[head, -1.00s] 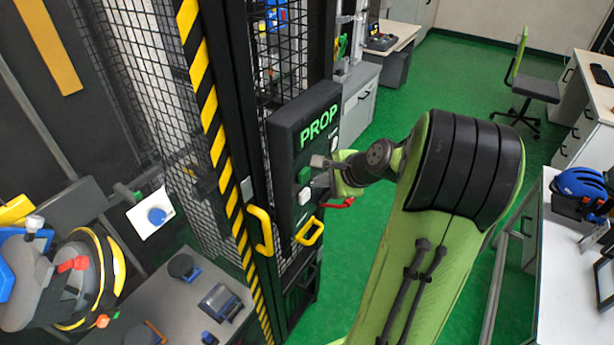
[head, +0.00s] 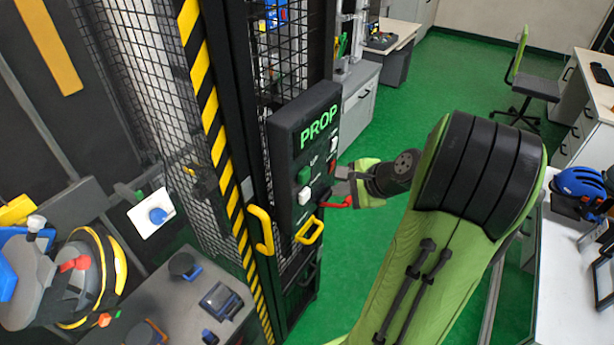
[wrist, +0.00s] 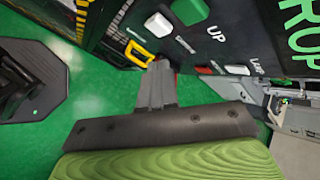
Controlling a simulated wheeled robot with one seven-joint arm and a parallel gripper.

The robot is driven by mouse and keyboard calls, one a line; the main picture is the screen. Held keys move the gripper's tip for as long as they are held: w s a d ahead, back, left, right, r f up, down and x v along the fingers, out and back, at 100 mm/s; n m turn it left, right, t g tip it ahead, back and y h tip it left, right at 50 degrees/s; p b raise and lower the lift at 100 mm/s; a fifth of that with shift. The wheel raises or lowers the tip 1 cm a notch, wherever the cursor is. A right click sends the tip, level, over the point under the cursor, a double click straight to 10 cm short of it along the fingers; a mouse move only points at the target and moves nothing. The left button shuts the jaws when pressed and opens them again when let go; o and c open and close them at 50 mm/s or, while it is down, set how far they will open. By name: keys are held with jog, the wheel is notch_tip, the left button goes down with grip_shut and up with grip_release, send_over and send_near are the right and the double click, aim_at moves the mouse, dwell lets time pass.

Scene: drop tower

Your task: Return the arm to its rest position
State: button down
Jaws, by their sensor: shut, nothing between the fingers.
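My green arm reaches in from the lower right of the head view. In the wrist view the shut fingers (wrist: 157,75) point toward the panel's lower edge. The panel carries a green button (head: 304,174) and a white button (head: 304,196); the wrist view shows the green button (wrist: 189,10) next to the label UP, and the white button (wrist: 158,25). I cannot tell whether the fingertips touch the panel.
The mesh cage with a yellow-black striped post (head: 205,90) stands left of the panel. Yellow handles (head: 262,230) stick out near it. A white bench with a blue helmet (head: 578,183) is at the right. Green floor (head: 450,80) lies open behind the arm.

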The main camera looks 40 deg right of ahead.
jog(key=s+a+r+n+g+b, duration=0.1)
jog(key=s+a+r+n+g, duration=0.15)
jog(key=a+n, duration=1.2)
jog(key=s+a+r+n+h+b, duration=0.1)
jog(key=s+a+r+n, duration=0.1)
jog(key=s+a+n, duration=0.5)
jog(key=s+a+g, duration=0.1)
jog(key=s+a, duration=0.1)
jog(key=s, duration=0.2)
jog(key=shift+r+n, duration=0.15)
jog(key=shift+n, duration=0.2)
jog(key=c, duration=1.8)
grip_release()
jog(key=shift+s+a, duration=0.1)
